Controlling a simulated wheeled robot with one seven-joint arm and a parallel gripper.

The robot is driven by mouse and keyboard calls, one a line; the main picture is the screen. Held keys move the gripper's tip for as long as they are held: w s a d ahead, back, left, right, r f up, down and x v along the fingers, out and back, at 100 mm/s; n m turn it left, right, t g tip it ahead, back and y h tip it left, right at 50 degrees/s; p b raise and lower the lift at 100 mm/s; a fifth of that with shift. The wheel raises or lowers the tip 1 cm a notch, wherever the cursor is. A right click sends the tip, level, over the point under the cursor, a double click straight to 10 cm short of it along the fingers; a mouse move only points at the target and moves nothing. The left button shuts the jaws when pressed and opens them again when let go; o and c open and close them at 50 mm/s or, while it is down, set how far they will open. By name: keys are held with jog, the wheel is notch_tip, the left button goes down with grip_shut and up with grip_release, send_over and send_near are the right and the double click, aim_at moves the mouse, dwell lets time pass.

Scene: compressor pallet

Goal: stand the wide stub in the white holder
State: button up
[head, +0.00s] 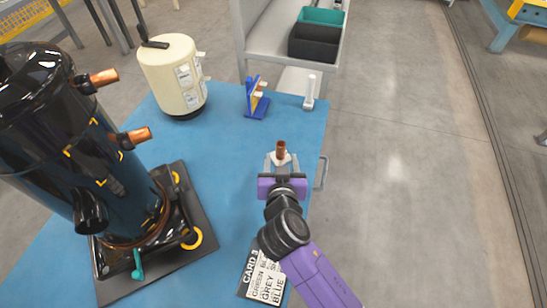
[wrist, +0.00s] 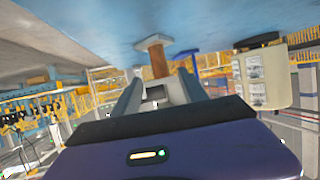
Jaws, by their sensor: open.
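A copper stub (head: 281,147) stands upright in the white holder (head: 288,159) on the blue table; I take it to be the wide stub. In the wrist view, which is upside down, the stub (wrist: 159,63) meets the holder's pale base (wrist: 153,41) at the table. My gripper (head: 281,162) is open, low over the table on the near side of the holder. Its fingertips (wrist: 159,82) lie to either side of the stub in the picture, with gaps on both sides. How far they reach around it is unclear.
A black compressor (head: 70,160) stands on a dark pallet at left. A cream tank (head: 172,75), a blue rack (head: 256,112) with copper pieces and a white upright post (head: 309,93) stand at the back. A printed card (head: 264,278) lies near. Table between compressor and holder is clear.

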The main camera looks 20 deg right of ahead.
aim_at(281, 150)
jog(key=shift+x, duration=3.6)
jog(key=shift+r, duration=0.2)
grip_shut()
